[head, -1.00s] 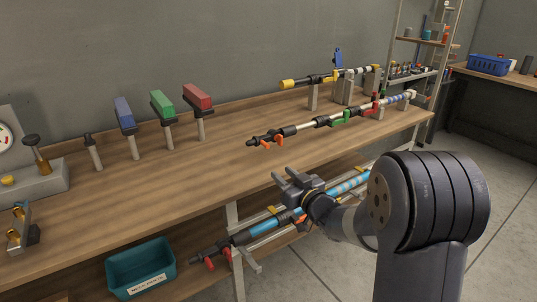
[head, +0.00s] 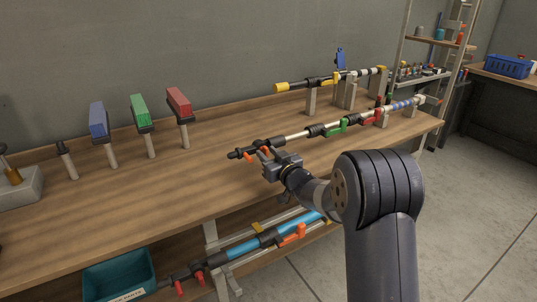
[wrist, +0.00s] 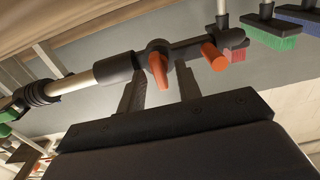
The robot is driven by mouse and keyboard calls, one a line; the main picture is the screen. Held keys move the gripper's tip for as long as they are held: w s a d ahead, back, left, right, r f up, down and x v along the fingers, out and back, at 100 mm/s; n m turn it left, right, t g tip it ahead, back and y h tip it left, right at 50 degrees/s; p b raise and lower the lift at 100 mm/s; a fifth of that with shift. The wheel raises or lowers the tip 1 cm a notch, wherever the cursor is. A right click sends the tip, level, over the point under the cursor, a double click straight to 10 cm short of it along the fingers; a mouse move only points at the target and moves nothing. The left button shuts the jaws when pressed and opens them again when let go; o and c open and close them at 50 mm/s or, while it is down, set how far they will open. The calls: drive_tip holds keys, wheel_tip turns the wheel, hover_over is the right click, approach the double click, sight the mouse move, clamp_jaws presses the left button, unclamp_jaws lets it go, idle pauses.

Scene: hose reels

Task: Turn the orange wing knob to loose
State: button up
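The orange wing knob (wrist: 158,63) sits on a dark round collar of a pole assembly, in the middle of the wrist view. In the head view it is small, by the pole's near left end (head: 265,151). An orange stub (wrist: 213,55) sticks out beside it, farther along the dark end piece. My gripper (wrist: 161,80) is open, with one finger to each side of the wing knob and nothing visibly clamped. In the head view my gripper (head: 270,163) is close in front of the knob; whether it touches is unclear.
The pole (head: 292,137) carries green and red levers to the right. A second pole with yellow ends (head: 310,84) stands behind it. Upright brushes (head: 140,110) stand at the left. Below the bench lie a blue pole (head: 245,247) and a teal bin (head: 120,275).

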clamp_jaws()
idle(0.4)
drive_tip(key=shift+f+b, duration=0.1)
drive_tip(key=shift+b, duration=0.25)
drive_tip(key=n+b, duration=0.3)
drive_tip(key=b, duration=0.1)
drive_tip(key=shift+a+f+n, duration=0.1)
drive_tip(key=shift+f+n, duration=0.05)
drive_tip(key=shift+n, duration=0.25)
drive_tip(key=n+b, duration=0.4)
drive_tip(key=n, duration=0.1)
drive_tip(key=shift+b, duration=0.4)
drive_tip(key=n+b, duration=0.4)
drive_tip(key=n, duration=0.2)
drive_tip(key=shift+s+a+f+n+b, duration=0.1)
drive_tip(key=shift+n+b, duration=0.25)
drive_tip(key=shift+n, duration=0.05)
drive_tip(key=n+b, duration=0.3)
drive_tip(key=n, duration=0.2)
drive_tip(key=shift+n, duration=0.4)
